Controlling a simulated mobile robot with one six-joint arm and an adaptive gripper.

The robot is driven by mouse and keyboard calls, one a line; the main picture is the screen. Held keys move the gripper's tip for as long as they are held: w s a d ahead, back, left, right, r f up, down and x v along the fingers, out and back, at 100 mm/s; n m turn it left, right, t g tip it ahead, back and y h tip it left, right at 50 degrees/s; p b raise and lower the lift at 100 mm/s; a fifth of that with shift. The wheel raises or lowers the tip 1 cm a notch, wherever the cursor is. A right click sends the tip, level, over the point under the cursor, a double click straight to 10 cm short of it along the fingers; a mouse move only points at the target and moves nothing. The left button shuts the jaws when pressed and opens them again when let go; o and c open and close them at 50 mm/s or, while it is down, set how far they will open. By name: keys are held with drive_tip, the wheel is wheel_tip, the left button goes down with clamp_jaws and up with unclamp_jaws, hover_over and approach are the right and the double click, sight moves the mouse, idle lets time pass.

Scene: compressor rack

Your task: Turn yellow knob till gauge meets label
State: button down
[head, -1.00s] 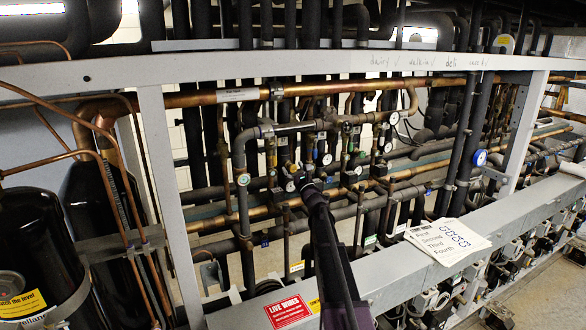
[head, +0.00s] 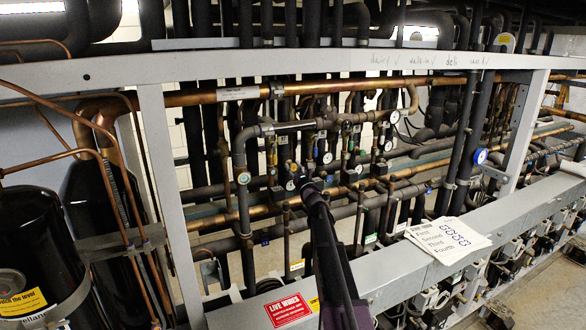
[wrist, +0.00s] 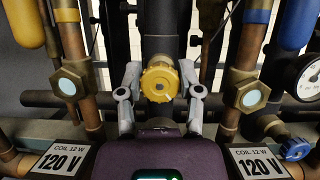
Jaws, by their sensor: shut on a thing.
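The yellow knob (wrist: 160,82), with a lobed rim, sits in the middle of the wrist view in front of a dark vertical pipe. My gripper (wrist: 159,76) has a grey finger on each side of it and is shut on it. In the head view my gripper (head: 304,184) reaches into the pipework and the knob is hidden behind it. A round white-faced gauge (wrist: 309,80) is cut off at the right edge of the wrist view; its needle cannot be read. White papers (head: 447,240) with printed words and figures lie on the grey ledge.
Brass fittings with round glasses (wrist: 69,85) (wrist: 250,94) flank my gripper closely. A blue knob (wrist: 295,148) is at lower right. Plates marked 120 V (wrist: 62,161) (wrist: 257,163) are below. A red LIVE WIRES sign (head: 289,310) is on the ledge.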

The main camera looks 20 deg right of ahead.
drive_tip(key=m+h, duration=0.1)
drive_tip(key=m, duration=0.2)
drive_tip(key=m+h, duration=0.2)
drive_tip(key=m, duration=0.2)
drive_tip(key=shift+r+h+p, duration=0.1)
drive_tip(key=shift+h+p, duration=0.2)
drive_tip(key=m+g+h+p, duration=0.1)
drive_tip(key=m+h, duration=0.1)
drive_tip(key=m, duration=0.3)
drive_tip(key=m+g+h+p, duration=0.1)
drive_tip(key=m, duration=0.2)
drive_tip(key=m+g+h+p, duration=0.1)
drive_tip(key=m, duration=0.2)
drive_tip(key=shift+d, duration=0.1)
drive_tip(key=shift+m+g, duration=0.3)
drive_tip(key=shift+m, duration=0.1)
drive_tip(key=shift+s+f+m+g+p, duration=0.1)
drive_tip(key=shift+f+m+g+p, duration=0.2)
drive_tip(key=shift+m, duration=0.35)
drive_tip(key=shift+f+m+g+p, duration=0.1)
drive_tip(key=shift+m+g+p, duration=0.2)
drive_tip(key=shift+m+p, duration=0.25)
drive_tip(key=shift+c, duration=1.3)
unclamp_jaws()
drive_tip(key=shift+r, duration=0.1)
drive_tip(key=shift+n+t+b, duration=0.8)
drive_tip(key=shift+n+b, duration=0.25)
drive_tip(key=shift+n, duration=0.85)
